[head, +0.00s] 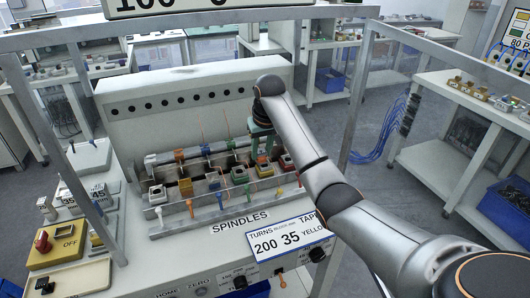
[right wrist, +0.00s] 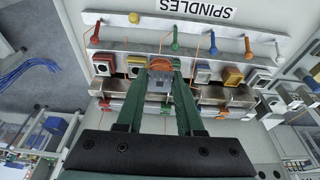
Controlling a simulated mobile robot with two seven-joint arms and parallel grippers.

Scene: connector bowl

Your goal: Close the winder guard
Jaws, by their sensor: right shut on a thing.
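The winder (head: 190,88) is a pale machine with a row of dark holes along its back panel and a row of spindle stations in front. Coloured levers stand along its front rail (head: 228,207), above the SPINDLES label. I cannot pick out the guard with certainty. My right gripper (head: 262,150) reaches down at the right half of the spindle row. In the right wrist view its green fingers (right wrist: 160,82) are shut on a small grey piece with an orange top (right wrist: 161,65), among the stations. Its lower part is hidden. My left gripper is not in view.
Grey posts (head: 88,140) and a top bar stand between me and the winder. A yellow OFF switch box (head: 58,245) and small parts lie on the left. A TURNS/TAPE sign (head: 290,238) stands in front. A bench (head: 465,110) is at the right.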

